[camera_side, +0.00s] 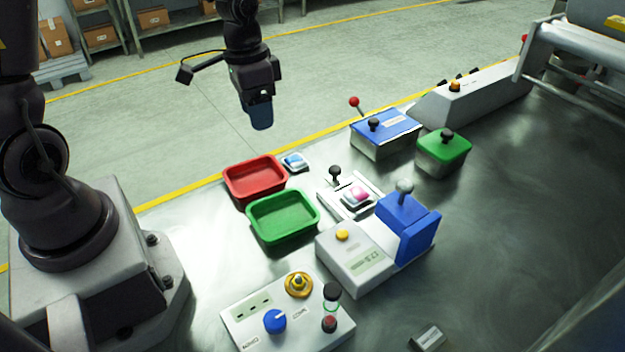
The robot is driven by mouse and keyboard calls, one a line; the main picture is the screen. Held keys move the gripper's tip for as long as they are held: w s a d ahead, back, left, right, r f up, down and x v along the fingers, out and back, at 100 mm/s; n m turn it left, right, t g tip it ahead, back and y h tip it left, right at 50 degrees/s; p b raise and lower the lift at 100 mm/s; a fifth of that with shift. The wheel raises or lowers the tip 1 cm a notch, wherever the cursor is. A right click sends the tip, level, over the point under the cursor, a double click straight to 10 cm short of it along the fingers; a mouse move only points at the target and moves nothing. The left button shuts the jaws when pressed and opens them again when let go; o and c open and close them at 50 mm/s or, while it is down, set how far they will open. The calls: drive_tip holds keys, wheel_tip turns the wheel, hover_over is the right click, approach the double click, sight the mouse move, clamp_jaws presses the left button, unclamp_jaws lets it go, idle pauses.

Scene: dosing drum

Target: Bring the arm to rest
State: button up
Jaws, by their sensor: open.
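My gripper (261,114) hangs at the upper middle of the side view, pointing down. It is above and behind the red tray, clear of everything on the table. The dark fingers are seen nearly edge-on, and nothing shows held between them. My arm comes down to it from the top edge of the picture.
A red tray (229,183) and a green tray (254,227) stand empty on the metal table. Right of them are a blue-topped device (352,266), a blue-lidded box (366,148) and a green-lidded box (427,158). A control panel (258,327) sits in front.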

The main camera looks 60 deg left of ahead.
drive_tip(key=s+d+r+n+t, duration=0.1)
drive_tip(key=s+d+r+t, duration=0.1)
drive_tip(key=s+r, duration=0.4)
drive_tip(key=s+d+r+n+t+y, duration=0.1)
drive_tip(key=s+d+r+t, duration=0.2)
drive_tip(key=s+r, duration=0.4)
wheel_tip(320, 180, up, 2)
drive_tip(key=shift+d+r, duration=0.15)
drive_tip(key=shift+d, duration=0.35)
